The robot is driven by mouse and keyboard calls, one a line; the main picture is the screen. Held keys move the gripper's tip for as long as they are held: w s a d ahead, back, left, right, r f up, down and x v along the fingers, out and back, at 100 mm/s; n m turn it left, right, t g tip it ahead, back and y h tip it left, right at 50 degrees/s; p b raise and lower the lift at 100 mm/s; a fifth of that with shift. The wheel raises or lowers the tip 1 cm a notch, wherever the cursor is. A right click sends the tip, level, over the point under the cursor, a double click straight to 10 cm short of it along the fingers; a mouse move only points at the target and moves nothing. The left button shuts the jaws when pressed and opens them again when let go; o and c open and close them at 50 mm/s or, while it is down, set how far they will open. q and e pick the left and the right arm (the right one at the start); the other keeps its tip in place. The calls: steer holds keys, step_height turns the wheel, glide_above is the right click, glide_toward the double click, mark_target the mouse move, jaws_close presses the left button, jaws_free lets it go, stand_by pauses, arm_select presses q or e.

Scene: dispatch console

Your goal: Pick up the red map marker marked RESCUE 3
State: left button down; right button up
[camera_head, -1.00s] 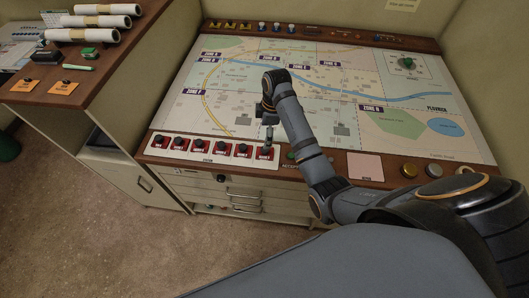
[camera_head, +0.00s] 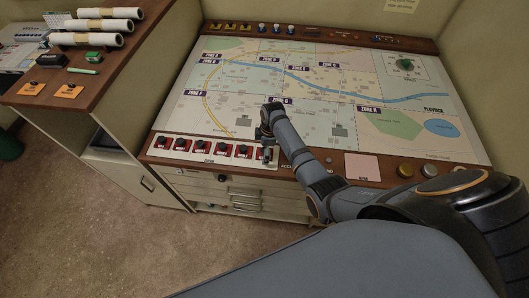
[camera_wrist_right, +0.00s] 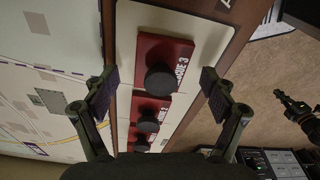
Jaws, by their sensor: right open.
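The red RESCUE 3 marker (camera_wrist_right: 182,50) lies in the pale strip at the console's front edge, with a round black knob facing the camera in the right wrist view. Its label is partly covered by the knob. In the head view it appears to be the rightmost marker (camera_head: 260,157), mostly hidden by my gripper. My right gripper (camera_head: 265,156) is over that end of the row. In the right wrist view my right gripper (camera_wrist_right: 161,92) is open and empty, one finger on each side of the marker row. A dark jointed part at the right edge there may be my left gripper.
More red markers (camera_head: 204,147) stand in the same row to the left, close together. The map (camera_head: 350,70) lies flat behind the row. A pink card (camera_head: 362,167) and round knobs (camera_head: 405,170) are to the right. A side counter (camera_head: 135,45) carries rolled papers (camera_head: 100,25).

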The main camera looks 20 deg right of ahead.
steer(key=shift+s, duration=0.15)
steer(key=c, duration=1.3)
steer(key=shift+c, duration=0.2)
steer(key=shift+r, duration=0.1)
steer(key=shift+r, duration=0.4)
jaws_close()
step_height(320, 180, up, 9)
steer(key=shift+f+b, duration=0.1)
steer(key=shift+b, duration=0.85)
steer(key=shift+r, duration=0.2)
